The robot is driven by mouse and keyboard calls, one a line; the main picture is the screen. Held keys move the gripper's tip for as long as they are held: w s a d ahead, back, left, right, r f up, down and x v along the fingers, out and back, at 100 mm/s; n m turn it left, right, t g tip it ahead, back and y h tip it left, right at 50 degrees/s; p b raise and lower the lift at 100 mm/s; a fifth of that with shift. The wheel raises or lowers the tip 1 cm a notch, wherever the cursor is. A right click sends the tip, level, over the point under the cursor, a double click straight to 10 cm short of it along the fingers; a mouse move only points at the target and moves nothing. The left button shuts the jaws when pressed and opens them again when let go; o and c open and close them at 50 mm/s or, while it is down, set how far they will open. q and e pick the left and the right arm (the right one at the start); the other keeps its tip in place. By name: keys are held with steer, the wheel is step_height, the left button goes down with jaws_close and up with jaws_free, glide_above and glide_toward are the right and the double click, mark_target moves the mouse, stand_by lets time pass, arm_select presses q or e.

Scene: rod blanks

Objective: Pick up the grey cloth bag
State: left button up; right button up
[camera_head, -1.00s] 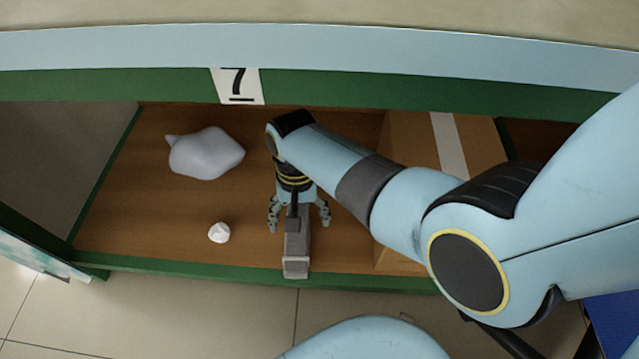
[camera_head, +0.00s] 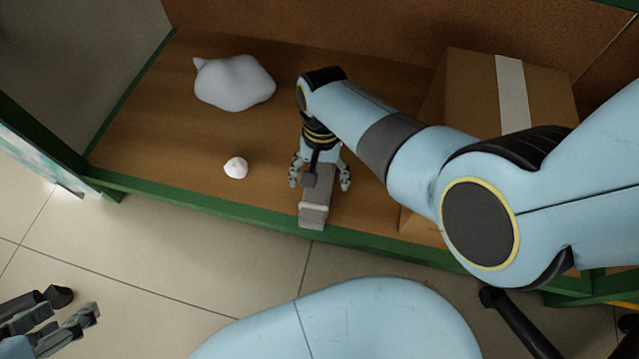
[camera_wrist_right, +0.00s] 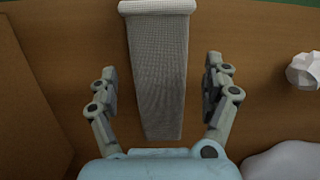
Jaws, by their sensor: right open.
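The grey cloth bag (camera_head: 314,214) is a long, narrow, woven-looking grey piece lying on the brown shelf at its front edge. My right gripper (camera_head: 319,184) is over its back part, pointing down with a finger on each side. In the right wrist view the bag (camera_wrist_right: 158,90) runs between the two spread fingers (camera_wrist_right: 161,75), with a gap on both sides. The wider, paler end of the bag lies beyond the fingertips. My left gripper (camera_head: 78,306) is at the bottom left corner, far from the bag and partly cut off; its opening is unclear.
A pale grey rounded lump with a pointed tip (camera_head: 235,83) lies at the back left of the shelf (camera_head: 150,120). A small white crumpled piece (camera_head: 236,167) lies left of my right gripper. A taped cardboard box (camera_head: 470,90) stands to the right, partly behind my right arm.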

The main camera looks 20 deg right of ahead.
steer(key=shift+s+a+f+b, duration=0.15)
steer(key=shift+f+b, duration=0.3)
steer(key=shift+f, duration=0.5)
arm_select(q)
steer(key=shift+w+f+t, duration=0.25)
steer(key=shift+f+t, duration=0.55)
steer(key=shift+f, duration=0.2)
arm_select(e)
steer(key=shift+c, duration=0.3)
steer(key=c, duration=1.3)
steer(key=shift+o, duration=0.2)
arm_select(q)
steer(key=shift+r, duration=0.15)
arm_select(e)
steer(key=shift+r, duration=0.15)
